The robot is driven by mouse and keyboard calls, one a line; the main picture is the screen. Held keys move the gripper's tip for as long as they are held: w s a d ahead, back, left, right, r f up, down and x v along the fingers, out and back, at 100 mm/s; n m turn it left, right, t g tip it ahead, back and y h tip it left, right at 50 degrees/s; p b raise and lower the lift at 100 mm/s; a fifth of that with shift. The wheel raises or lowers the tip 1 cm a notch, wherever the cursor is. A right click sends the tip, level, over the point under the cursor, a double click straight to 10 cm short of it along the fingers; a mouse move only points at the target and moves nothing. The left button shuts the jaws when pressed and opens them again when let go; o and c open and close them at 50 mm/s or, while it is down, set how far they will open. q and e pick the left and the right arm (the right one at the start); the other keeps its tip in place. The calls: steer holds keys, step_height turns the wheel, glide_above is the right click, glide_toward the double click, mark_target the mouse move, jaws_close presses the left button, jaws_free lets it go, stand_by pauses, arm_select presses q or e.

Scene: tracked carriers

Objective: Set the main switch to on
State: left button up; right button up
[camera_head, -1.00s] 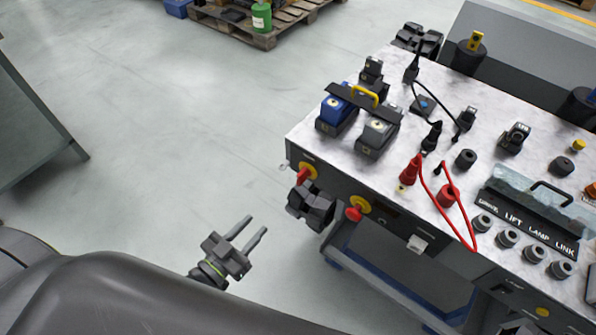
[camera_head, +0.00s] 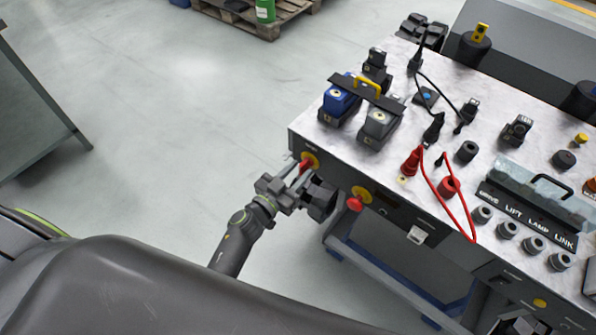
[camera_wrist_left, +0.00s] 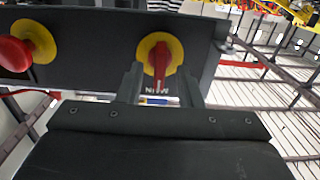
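The main switch (camera_head: 308,160) is a red handle on a yellow round plate, on the dark front panel near the bench's left corner. In the left wrist view the main switch (camera_wrist_left: 161,52) shows its red handle lined up with the lettering MAIN, which appears upside down. My left gripper (camera_head: 300,174) is at this switch. In the left wrist view its fingers (camera_wrist_left: 160,88) are apart, one on each side of the handle's end; contact cannot be told. A dark shape at the bottom right edge of the head view may be my right gripper; its fingers are not clear.
A second red knob on a yellow plate (camera_head: 358,198) sits right of the main switch. The bench top (camera_head: 460,110) carries battery blocks, red and black leads and a lettered box. Open floor lies left.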

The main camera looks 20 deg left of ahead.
arm_select(q)
steer(key=shift+w, duration=0.2)
steer(key=c, duration=0.7)
jaws_close()
